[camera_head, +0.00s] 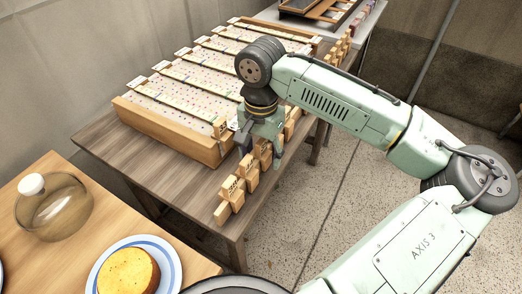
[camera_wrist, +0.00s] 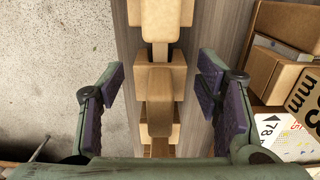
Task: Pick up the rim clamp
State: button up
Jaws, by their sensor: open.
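My gripper (camera_head: 262,157) is open, its fingers pointing down over a row of wooden pieces on the brown table (camera_head: 150,165). In the wrist view, its purple-padded fingers (camera_wrist: 160,78) stand apart on either side of a light wooden piece with a rounded upright part (camera_wrist: 160,92). A gap shows between each finger and that piece. The nearer wooden pieces (camera_head: 236,192) carry dark printing that I cannot read. No piece is clearly marked as the rim clamp, so I cannot tell which one it is. My gripper hides part of the row.
A wide wooden case (camera_head: 170,127) with labelled, dotted rows stands left of the wooden pieces. A nearer table holds a glass dome (camera_head: 55,208) and a cake (camera_head: 128,271) on a blue-rimmed plate. Open speckled floor (camera_head: 300,215) lies to the right.

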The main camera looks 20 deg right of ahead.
jog(key=shift+f, duration=0.15)
jog(key=c, duration=1.2)
